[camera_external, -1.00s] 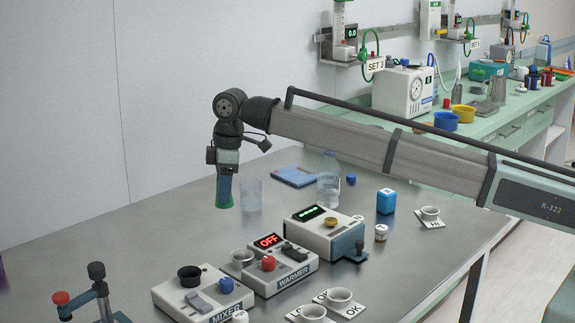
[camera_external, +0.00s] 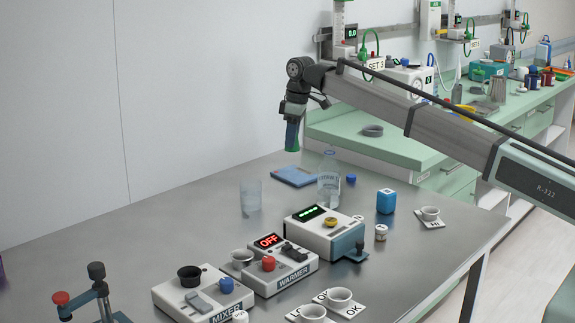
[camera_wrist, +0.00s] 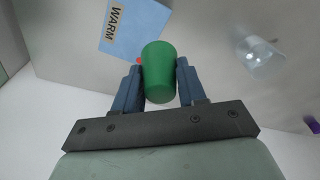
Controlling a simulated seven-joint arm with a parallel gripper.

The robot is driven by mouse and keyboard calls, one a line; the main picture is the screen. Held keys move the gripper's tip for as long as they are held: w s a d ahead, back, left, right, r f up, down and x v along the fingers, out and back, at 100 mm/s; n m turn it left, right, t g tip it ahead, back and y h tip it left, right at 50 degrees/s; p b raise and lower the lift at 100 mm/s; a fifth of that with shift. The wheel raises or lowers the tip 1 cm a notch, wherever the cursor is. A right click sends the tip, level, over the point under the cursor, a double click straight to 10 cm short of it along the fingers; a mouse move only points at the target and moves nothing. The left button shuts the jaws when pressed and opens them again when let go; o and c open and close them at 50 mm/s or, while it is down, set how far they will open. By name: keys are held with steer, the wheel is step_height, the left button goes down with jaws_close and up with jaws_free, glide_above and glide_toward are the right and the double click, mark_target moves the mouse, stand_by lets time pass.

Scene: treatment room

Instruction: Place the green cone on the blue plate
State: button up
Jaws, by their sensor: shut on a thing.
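My gripper (camera_wrist: 160,80) is shut on the green cone (camera_wrist: 158,72), with one blue-grey finger on each side of it in the wrist view. In the external view my gripper (camera_external: 291,136) points down, and the cone's green lower end (camera_external: 292,150) shows just below the fingers. It is held in the air near the blue plate (camera_external: 295,176), a flat blue square at the back of the metal table. In the wrist view the blue plate (camera_wrist: 133,25) bears the word WARM and lies beyond the cone, up and to the left.
A clear cup (camera_external: 251,195) stands left of the plate and a water bottle (camera_external: 328,181) right of it. A small blue cap (camera_external: 350,179) and a blue box (camera_external: 386,201) are farther right. The warmer (camera_external: 283,268) and mixer (camera_external: 203,294) stand in front.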

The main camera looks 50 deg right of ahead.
glide_above(294, 174)
steer(key=shift+s+d+f+n, duration=0.1)
steer(key=shift+f+n, duration=1.1)
steer(key=shift+f, duration=1.15)
steer(key=shift+s+d+f+n, duration=0.1)
steer(key=shift+f+n, duration=1.1)
steer(key=shift+f, duration=1.15)
steer(key=shift+f, duration=0.1)
steer(key=o, duration=1)
step_height(294, 174, up, 12)
steer(key=d, duration=0.1)
steer(key=shift+s, duration=0.35)
